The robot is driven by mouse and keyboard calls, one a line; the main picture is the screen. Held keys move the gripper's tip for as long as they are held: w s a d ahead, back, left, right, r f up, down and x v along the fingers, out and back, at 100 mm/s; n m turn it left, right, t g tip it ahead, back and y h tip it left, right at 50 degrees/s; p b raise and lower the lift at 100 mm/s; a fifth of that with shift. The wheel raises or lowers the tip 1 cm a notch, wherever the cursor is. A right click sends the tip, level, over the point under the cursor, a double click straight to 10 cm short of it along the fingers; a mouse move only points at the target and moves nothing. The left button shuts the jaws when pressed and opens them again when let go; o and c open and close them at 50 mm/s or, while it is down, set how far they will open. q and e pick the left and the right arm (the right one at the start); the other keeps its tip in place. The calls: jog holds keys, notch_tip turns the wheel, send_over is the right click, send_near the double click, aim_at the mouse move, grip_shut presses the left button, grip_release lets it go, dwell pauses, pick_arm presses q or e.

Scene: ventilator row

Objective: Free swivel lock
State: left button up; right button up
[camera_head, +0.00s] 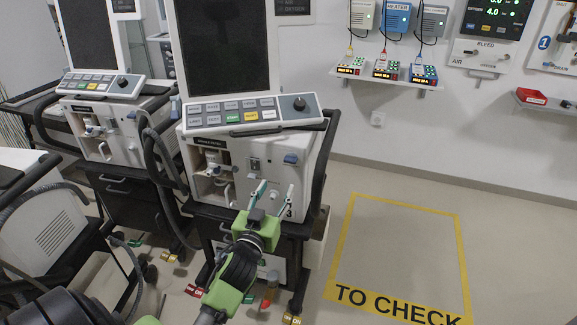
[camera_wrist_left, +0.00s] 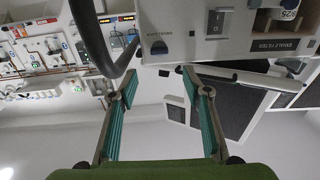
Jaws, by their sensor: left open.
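The ventilator marked 3 (camera_head: 262,155) stands in the middle of the head view on a dark wheeled cart. At its foot are small coloured caster tabs: a red one (camera_head: 193,290), a green one (camera_head: 250,298) and a yellow one (camera_head: 291,319). I cannot tell which is the swivel lock. My left gripper (camera_head: 276,188) is open, with teal-padded fingers in front of the ventilator's lower front, well above the tabs. The left wrist view shows the open fingers (camera_wrist_left: 158,85) with nothing between them and the ventilator front (camera_wrist_left: 225,45) beyond. My right gripper is not in view.
Another ventilator (camera_head: 105,120) stands at left, with yellow and green tabs below its cart. A yellow floor outline (camera_head: 345,235) marked TO CHECK lies clear at right. A wall shelf (camera_head: 385,82) holds several small devices. A dark curved bar (camera_wrist_left: 112,70) passes close to one finger.

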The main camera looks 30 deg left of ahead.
aim_at(290, 160)
pick_arm(q)
jog(key=x, duration=1.3)
jog(key=shift+f, duration=0.15)
jog(key=shift+d, duration=0.1)
jog(key=c, duration=1.1)
